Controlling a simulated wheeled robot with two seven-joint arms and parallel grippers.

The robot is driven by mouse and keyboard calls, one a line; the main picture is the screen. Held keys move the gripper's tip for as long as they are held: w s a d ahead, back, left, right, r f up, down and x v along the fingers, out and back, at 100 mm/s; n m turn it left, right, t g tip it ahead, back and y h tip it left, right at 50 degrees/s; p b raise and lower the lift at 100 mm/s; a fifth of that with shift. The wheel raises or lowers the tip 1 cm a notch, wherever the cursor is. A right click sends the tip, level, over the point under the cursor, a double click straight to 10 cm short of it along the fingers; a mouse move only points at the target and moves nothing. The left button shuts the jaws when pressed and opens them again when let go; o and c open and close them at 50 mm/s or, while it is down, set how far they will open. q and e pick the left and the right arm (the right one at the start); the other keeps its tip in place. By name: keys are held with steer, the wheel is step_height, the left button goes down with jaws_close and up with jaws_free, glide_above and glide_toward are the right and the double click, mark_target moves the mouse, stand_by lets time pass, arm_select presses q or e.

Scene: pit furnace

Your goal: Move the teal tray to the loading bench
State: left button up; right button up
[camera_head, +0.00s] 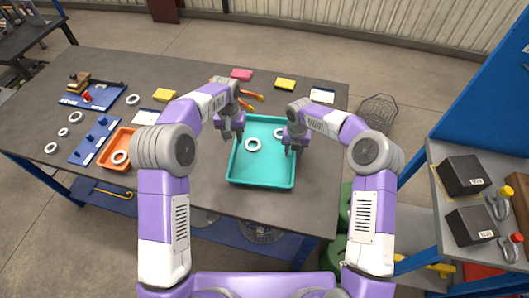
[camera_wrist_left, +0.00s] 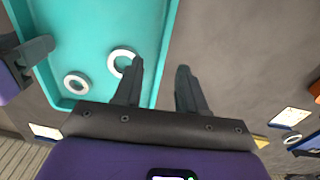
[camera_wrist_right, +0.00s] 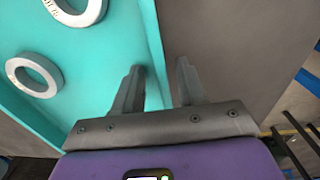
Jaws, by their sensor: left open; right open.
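The teal tray (camera_head: 262,184) lies on the dark workbench, near its front right part. It holds two white rings, one left of centre (camera_head: 252,145) and one near its right side (camera_head: 279,133). My left gripper (camera_head: 237,136) is open at the tray's left wall; in the left wrist view (camera_wrist_left: 160,75) its fingers are on either side of the wall (camera_wrist_left: 170,45). My right gripper (camera_head: 294,148) is open at the right wall; in the right wrist view (camera_wrist_right: 158,75) its fingers also straddle the wall (camera_wrist_right: 152,35). No label shows which surface is the loading bench.
Left of the tray on the workbench (camera_head: 205,70) are an orange tray (camera_head: 106,160), a blue peg board (camera_head: 88,150) and loose rings. Yellow and pink blocks lie behind. A blue-framed bench (camera_head: 441,205) at the right carries dark boxes (camera_head: 462,175) and shackles.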

steer(key=shift+r, duration=0.25)
arm_select(q)
step_height(320, 180, up, 3)
steer(key=shift+r, duration=0.2)
arm_select(e)
step_height(320, 180, up, 12)
steer(key=shift+f, duration=0.2)
arm_select(q)
steer(key=shift+r, duration=0.1)
